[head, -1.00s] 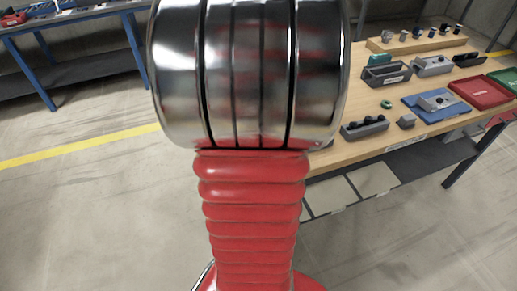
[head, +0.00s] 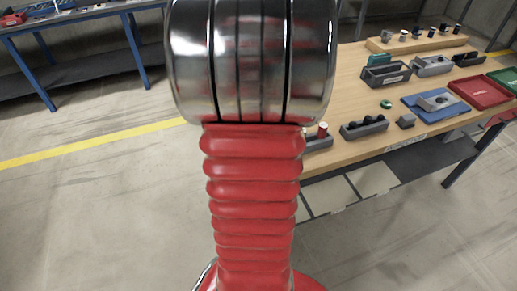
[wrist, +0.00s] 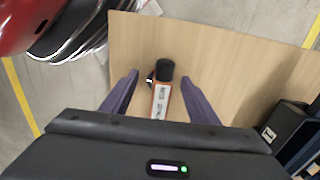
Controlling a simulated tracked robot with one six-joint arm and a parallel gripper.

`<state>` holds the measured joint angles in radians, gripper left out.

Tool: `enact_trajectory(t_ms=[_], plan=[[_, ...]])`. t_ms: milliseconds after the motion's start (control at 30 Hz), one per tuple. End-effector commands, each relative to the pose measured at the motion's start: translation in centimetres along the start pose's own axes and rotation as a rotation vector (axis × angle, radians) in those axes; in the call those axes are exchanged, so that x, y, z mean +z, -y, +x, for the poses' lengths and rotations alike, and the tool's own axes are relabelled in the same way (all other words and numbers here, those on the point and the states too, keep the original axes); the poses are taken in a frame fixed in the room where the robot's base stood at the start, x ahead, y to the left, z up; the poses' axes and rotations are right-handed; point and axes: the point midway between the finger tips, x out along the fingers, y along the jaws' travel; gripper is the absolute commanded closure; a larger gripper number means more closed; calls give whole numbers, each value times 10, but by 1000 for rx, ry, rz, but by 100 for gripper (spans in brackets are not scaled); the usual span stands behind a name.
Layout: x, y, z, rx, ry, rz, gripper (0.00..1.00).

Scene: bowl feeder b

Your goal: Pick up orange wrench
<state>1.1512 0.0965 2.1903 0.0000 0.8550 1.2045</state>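In the wrist view an orange tool with a white lettered label, which I take to be the orange wrench (wrist: 161,103), is on or above the wooden table. A black round part covers its far end, and a bit of metal shows at its left. My gripper (wrist: 162,86) is open, with one purple finger on each side of the tool and a gap to both. Its near end is hidden by the gripper body. In the head view my arm hides the wrench and gripper.
The wooden table (head: 350,85) holds grey holders (head: 363,127), a blue tray (head: 428,114), a red tray (head: 479,91) and a wooden block with pegs (head: 415,42). A dark bin (wrist: 288,128) stands right of my gripper in the wrist view.

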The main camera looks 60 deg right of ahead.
Motion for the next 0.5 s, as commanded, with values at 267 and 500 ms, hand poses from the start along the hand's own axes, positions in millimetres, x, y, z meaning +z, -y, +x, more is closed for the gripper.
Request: enact_trajectory(t_ms=[267, 500], plan=[[0, 0, 0, 0, 0, 0, 65], [0, 0, 0, 0, 0, 0, 81]])
